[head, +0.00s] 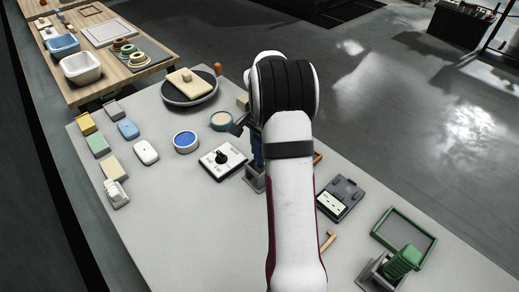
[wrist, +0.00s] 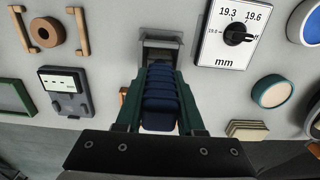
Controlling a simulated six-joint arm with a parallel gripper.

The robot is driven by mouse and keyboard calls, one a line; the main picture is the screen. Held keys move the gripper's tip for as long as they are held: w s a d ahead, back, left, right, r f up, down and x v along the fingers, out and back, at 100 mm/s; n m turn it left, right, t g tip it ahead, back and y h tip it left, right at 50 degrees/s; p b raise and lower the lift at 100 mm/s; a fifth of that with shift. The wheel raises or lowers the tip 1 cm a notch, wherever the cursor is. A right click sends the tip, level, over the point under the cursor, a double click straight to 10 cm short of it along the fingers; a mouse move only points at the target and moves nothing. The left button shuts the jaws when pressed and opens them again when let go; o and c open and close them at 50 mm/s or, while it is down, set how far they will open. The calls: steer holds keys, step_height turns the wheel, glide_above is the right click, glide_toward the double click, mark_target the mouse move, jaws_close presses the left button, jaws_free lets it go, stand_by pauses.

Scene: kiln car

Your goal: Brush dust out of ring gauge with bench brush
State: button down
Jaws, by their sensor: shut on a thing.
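My gripper (wrist: 160,98) is shut on a blue ribbed handle (wrist: 160,92), apparently the bench brush, with a dark green finger on each side. The far end of the handle meets a grey open holder (wrist: 161,52); whether it is still seated there I cannot tell. Bristles are not visible. In the head view a little of the blue handle (head: 257,152) and the holder (head: 255,178) show beside my arm. A brown ring (wrist: 47,32), likely the ring gauge, lies flat between two wooden bars in the wrist view, away from my gripper. My arm hides it in the head view.
A dial plate (wrist: 230,34) marked in mm lies right of the holder. A dark grey device (wrist: 66,91) is on the left, near a green tray (head: 404,236). A green ribbed object (head: 404,260) stands in another grey holder. Round pots and small blocks occupy the table's left half.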

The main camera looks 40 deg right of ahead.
steer(key=shift+f, duration=0.2)
steer(key=c, duration=0.5)
jaws_free()
step_height(320, 180, up, 16)
steer(key=s+a+r+n, duration=0.2)
steer(key=s+a+n, duration=0.1)
steer(key=a, duration=0.8)
steer(key=s+a+f+n, duration=0.2)
steer(key=s+a+n, duration=0.1)
steer(key=s+a, duration=0.3)
steer(key=s+a+f+n+y, duration=0.1)
steer(key=s+a+f+n, duration=0.1)
steer(key=s+a, duration=0.5)
steer(key=s+a+f+n, duration=0.2)
steer(key=s+a+n, duration=0.2)
steer(key=s+a, duration=0.2)
steer(key=shift+s+a+f+y, duration=0.2)
steer(key=shift+s, duration=0.25)
steer(key=shift+s+a+f+y, duration=0.15)
steer(key=shift+s+a+y, duration=0.05)
steer(key=shift+s, duration=0.25)
